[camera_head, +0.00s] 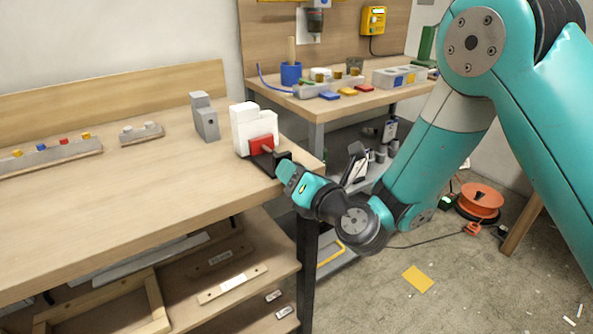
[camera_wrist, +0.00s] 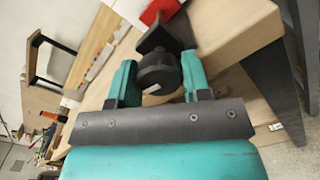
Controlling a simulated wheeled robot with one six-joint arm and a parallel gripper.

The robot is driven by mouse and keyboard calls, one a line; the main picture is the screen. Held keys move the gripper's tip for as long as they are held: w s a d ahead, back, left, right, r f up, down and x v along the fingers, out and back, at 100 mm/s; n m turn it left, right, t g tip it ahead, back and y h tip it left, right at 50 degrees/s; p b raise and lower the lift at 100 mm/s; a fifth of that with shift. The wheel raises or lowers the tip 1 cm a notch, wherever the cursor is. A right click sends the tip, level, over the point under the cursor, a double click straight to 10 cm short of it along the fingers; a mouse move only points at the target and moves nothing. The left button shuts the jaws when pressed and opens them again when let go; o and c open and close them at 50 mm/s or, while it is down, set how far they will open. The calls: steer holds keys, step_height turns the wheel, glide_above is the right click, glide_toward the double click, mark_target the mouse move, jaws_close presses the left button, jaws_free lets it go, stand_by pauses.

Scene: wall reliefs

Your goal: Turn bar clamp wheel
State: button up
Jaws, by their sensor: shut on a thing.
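The bar clamp (camera_head: 263,158) is at the right end of the wooden bench, next to a red block (camera_head: 261,145) and a white block (camera_head: 243,117). In the wrist view the clamp's dark bracket (camera_wrist: 168,36) stands behind its round black wheel (camera_wrist: 155,70). My gripper (camera_head: 284,169) reaches in from the right at the bench's edge. In the wrist view its two teal fingers (camera_wrist: 158,76) are on either side of the wheel, shut on it. A small pale mark shows on the wheel's near end. In the head view the wheel is mostly hidden by my gripper.
The wooden bench top (camera_head: 110,190) is mostly clear, with a grey block (camera_head: 204,117) left of the white block. A second bench (camera_head: 375,97) with coloured pieces stands behind. A lower shelf (camera_head: 190,285) holds boards. An orange cable reel (camera_head: 480,201) is on the floor.

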steer(key=shift+w+d+r+m, duration=0.1)
steer(key=shift+m, duration=0.4)
steer(key=o, duration=0.9)
steer(key=shift+o, duration=0.2)
